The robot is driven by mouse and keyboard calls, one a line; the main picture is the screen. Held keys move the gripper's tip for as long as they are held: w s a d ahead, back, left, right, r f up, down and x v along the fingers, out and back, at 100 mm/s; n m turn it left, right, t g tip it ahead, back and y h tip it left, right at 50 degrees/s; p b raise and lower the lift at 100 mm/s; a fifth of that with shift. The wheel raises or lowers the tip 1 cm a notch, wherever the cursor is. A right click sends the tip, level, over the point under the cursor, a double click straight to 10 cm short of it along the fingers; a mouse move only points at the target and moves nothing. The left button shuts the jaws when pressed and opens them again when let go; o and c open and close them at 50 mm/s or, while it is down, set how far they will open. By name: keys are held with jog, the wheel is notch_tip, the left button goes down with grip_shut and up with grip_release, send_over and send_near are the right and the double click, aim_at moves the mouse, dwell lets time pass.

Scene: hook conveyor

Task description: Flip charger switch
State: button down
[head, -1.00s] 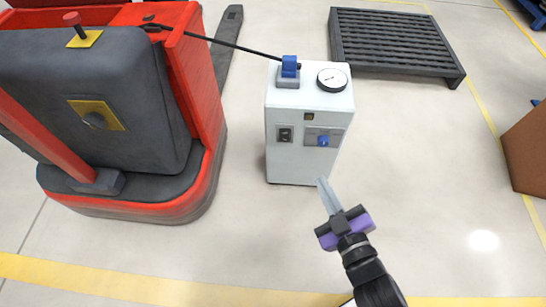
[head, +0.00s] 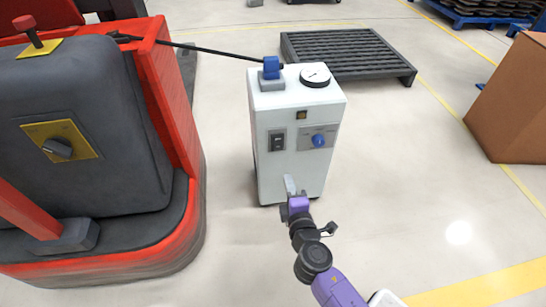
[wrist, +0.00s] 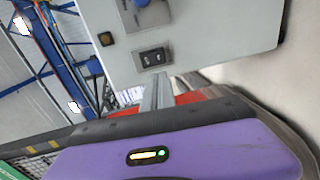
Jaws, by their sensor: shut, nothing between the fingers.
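The charger (head: 296,165) is a white box standing on the floor in the middle of the head view. On its front at left is a black rocker switch (head: 277,140), which also shows in the wrist view (wrist: 153,57). To its right is a blue knob (head: 319,141) on a grey plate, with a small dark square indicator (head: 301,115) above. My gripper (head: 289,182) is shut and empty, in front of the charger's lower front, below the switch. In the wrist view the fingertips (wrist: 163,78) point toward the switch. I cannot tell the exact gap between them.
A red and dark grey forklift (head: 185,110) stands at left, joined by a black cable (head: 215,50) to the blue plug (head: 271,68) on the charger's top. A dial gauge (head: 315,75) sits beside the plug. A dark pallet (head: 345,52) lies behind; a brown box (head: 515,100) stands right.

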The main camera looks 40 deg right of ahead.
aim_at(279, 148)
dwell(0.3)
jog(key=b+x, duration=0.1)
jog(key=x, duration=1.3)
jog(key=shift+b, duration=0.3)
jog(key=shift+w+d+f+b, duration=0.1)
jog(key=shift+d+f+b, duration=0.05)
jog(key=shift+b, duration=0.15)
